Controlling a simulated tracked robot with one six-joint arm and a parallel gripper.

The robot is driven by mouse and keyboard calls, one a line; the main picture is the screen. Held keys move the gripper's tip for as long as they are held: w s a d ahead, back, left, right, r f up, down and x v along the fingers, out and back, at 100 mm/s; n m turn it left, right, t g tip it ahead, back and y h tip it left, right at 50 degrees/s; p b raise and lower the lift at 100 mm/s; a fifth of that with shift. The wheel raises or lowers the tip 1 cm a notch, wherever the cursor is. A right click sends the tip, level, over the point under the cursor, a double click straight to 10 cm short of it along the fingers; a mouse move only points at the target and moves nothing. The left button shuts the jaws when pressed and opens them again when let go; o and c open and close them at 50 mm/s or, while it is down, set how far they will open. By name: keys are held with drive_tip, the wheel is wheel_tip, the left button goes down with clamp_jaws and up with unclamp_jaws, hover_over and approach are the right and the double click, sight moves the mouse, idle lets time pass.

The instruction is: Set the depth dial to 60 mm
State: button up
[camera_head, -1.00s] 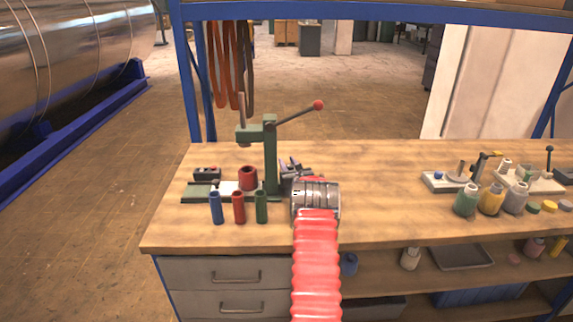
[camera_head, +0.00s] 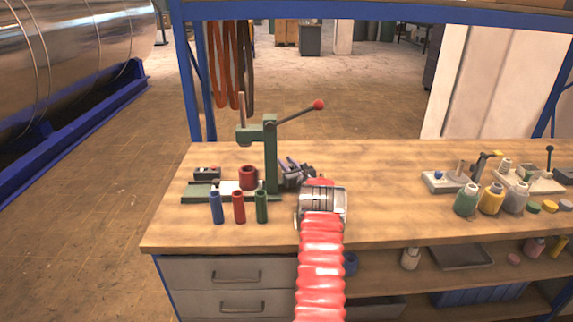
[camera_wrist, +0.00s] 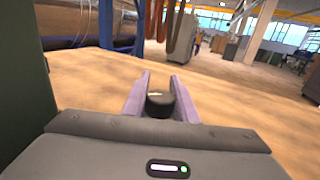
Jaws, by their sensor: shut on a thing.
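A green bench press (camera_head: 270,155) with a red-knobbed lever stands on the wooden bench. My gripper (camera_head: 288,166) is at the right side of its column, low above the bench. In the wrist view my gripper (camera_wrist: 160,98) has its two pale purple fingers on either side of a dark round knob (camera_wrist: 159,105), apparently the depth dial, and is shut on it. The dial's scale and reading are not visible. In the head view my gripper and arm hide the dial.
A red collar (camera_head: 248,178) sits on the press base. Blue (camera_head: 216,207), red (camera_head: 239,207) and green (camera_head: 262,206) cylinders stand in front. A dark green surface (camera_wrist: 25,95) is close at left in the wrist view. Bottles (camera_head: 490,199) stand far right; the bench between is clear.

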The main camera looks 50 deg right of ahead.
drive_tip(key=shift+a+r+n+t+y, duration=0.1)
drive_tip(key=shift+n+t+y, duration=0.2)
drive_tip(key=shift+n+y, duration=0.3)
drive_tip(key=shift+w+y, duration=0.1)
drive_tip(key=shift+y, duration=0.2)
drive_tip(key=o, duration=1)
drive_tip(key=shift+a, duration=0.1)
drive_tip(key=shift+o, duration=0.2)
wheel_tip(320, 180, up, 10)
